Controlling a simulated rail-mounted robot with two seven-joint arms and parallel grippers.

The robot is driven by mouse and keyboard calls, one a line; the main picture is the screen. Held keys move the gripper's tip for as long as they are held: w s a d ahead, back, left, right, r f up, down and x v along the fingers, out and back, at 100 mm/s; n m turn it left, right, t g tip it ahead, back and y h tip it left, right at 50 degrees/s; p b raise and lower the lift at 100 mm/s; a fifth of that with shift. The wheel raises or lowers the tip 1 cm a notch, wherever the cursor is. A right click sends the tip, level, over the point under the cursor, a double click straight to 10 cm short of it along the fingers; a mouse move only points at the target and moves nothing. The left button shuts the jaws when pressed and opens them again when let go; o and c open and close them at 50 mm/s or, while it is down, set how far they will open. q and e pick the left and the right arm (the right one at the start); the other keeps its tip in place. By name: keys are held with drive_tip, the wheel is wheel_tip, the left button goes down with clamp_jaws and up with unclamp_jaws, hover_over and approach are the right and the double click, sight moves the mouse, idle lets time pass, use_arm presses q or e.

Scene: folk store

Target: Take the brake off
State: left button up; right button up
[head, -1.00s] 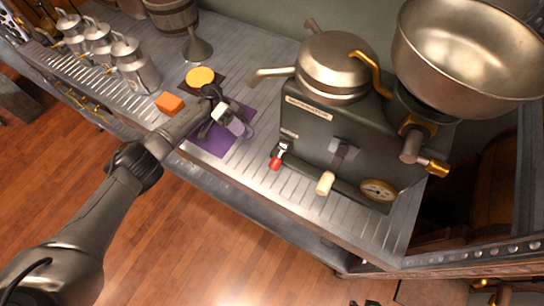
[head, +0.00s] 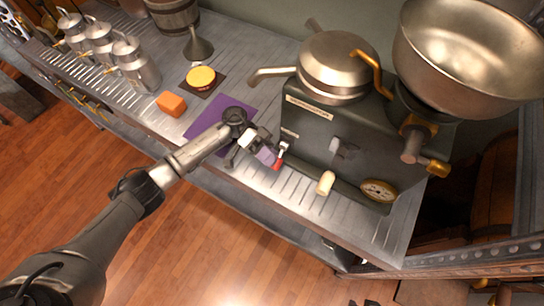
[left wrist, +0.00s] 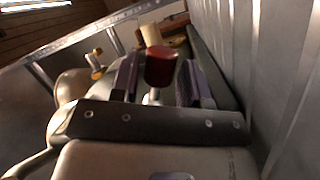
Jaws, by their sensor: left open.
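A small lever with a red knob (head: 278,165) sits on the front of the grey machine (head: 330,140); which control is the brake is not labelled legibly. My left gripper (head: 272,156) is open right at this red knob, above the ribbed metal counter. In the left wrist view the dark red knob (left wrist: 161,66) stands on a pale stem between the two purple-padded fingers (left wrist: 160,82), with gaps seen on both sides. My right gripper is not in view.
A cream-knobbed handle (head: 325,183) and a round gauge (head: 379,191) are close to the right. A purple mat (head: 233,107), orange block (head: 171,104) and yellow disc (head: 201,77) lie to the left. A large metal bowl (head: 468,50) tops the machine.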

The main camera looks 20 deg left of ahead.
use_arm(q)
clamp_jaws()
idle(0.4)
drive_tip(key=shift+r, duration=0.1)
